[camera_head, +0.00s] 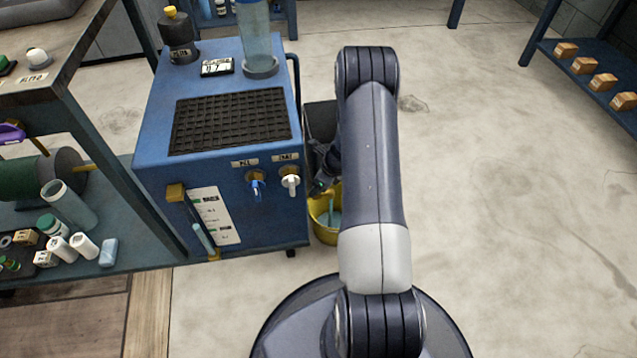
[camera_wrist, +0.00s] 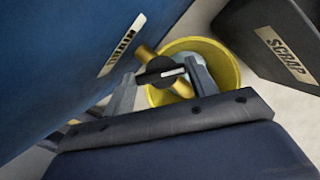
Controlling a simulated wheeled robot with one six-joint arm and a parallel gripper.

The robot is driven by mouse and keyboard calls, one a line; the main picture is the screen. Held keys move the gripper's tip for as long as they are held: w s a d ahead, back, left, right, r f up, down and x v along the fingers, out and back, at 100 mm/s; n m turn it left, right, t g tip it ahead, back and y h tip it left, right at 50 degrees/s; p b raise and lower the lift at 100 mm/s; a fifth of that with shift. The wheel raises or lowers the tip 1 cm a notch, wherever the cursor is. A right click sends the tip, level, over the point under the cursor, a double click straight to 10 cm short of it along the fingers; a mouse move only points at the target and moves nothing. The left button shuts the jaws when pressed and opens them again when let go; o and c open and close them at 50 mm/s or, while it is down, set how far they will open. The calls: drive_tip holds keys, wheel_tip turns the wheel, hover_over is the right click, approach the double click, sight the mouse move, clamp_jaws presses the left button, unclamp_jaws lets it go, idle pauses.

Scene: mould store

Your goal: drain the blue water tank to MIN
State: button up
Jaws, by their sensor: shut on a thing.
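The blue water tank (camera_head: 215,190) stands left of my arm. A slanted sight tube (camera_head: 203,236) on its front shows pale blue in its lower part, beside a white scale (camera_head: 216,216) with green marks too small to read. In the wrist view, my gripper (camera_wrist: 162,88) is shut on the black drain valve handle (camera_wrist: 154,74) with a white mark, on a brass pipe (camera_wrist: 147,53) beside a drain label (camera_wrist: 122,45). A yellow bucket (camera_wrist: 158,97) below holds bluish water. In the head view, a pale blue streak (camera_head: 331,204) reaches into the bucket; the gripper is largely hidden.
A dark scrap bin (camera_wrist: 265,35) stands close beside the bucket. Blue (camera_head: 256,184) and white (camera_head: 290,181) taps stick out of the tank's front. A workbench with bottles (camera_head: 70,205) is at left, a shelf with wooden blocks (camera_head: 583,66) at far right. The floor at right is clear.

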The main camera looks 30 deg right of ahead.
drive_tip(key=o, duration=1)
drive_tip(key=p+v, duration=0.4)
drive_tip(key=v, duration=0.6)
drive_tip(key=shift+r, duration=0.4)
